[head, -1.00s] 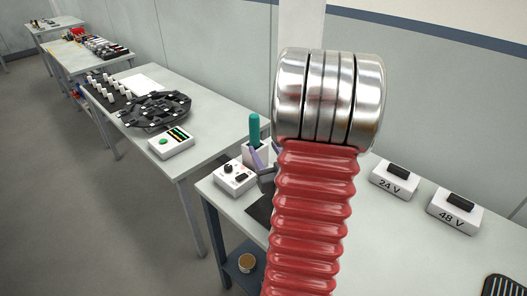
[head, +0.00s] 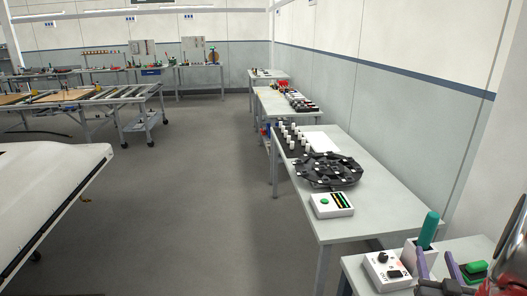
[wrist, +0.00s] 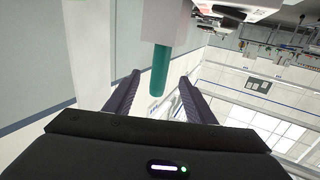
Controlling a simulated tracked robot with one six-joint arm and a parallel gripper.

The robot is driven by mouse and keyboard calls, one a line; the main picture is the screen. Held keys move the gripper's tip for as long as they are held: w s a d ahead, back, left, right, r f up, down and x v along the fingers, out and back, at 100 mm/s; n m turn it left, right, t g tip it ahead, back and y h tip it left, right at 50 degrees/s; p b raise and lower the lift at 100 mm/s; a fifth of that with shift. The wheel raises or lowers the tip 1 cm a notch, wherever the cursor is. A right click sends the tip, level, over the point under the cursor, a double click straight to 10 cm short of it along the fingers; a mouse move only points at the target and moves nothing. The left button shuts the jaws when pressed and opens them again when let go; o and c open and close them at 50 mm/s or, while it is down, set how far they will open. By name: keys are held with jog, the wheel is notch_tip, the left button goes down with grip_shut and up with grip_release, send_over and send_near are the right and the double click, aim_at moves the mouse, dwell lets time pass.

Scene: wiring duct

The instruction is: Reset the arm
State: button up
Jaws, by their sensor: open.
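My gripper (head: 437,256) shows at the lower right of the head view, its two purple fingers apart. The wrist view also shows my gripper (wrist: 159,77) open, with nothing between the fingers touching them. A teal handle (head: 429,229) stands upright in a white holder (head: 413,252) just behind my gripper in the head view. In the wrist view the teal handle (wrist: 160,70) appears beyond and between the fingertips. Most of my arm is cut off at the right edge of the head view.
A white box with a black knob (head: 383,268) stands left of my gripper, and a green-topped block (head: 474,268) right of it. The bench behind holds a white box with a green button (head: 332,205) and a dark round fixture (head: 330,171). Open floor (head: 200,200) lies left.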

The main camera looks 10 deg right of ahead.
jog(key=w+a+r+n+g+y, duration=0.2)
jog(key=w+a+g, duration=0.15)
jog(key=a, duration=0.55)
jog(key=w+a+r+n+g+y, duration=0.1)
jog(key=w+a+r+g+y, duration=0.2)
jog(key=a, duration=0.7)
jog(key=s+a+n+g+y, duration=0.1)
jog(key=s+a, duration=0.3)
jog(key=a, duration=0.3)
jog(key=s+a+r+n+g+y, duration=0.1)
jog(key=s+a+y, duration=0.1)
jog(key=s+a, duration=0.2)
jog(key=s+a+r+n+g+y, duration=0.1)
jog(key=s+a, duration=0.4)
jog(key=a, duration=0.6)
jog(key=shift+r+y, duration=0.2)
jog(key=shift+y, duration=0.1)
jog(key=shift+c, duration=0.5)
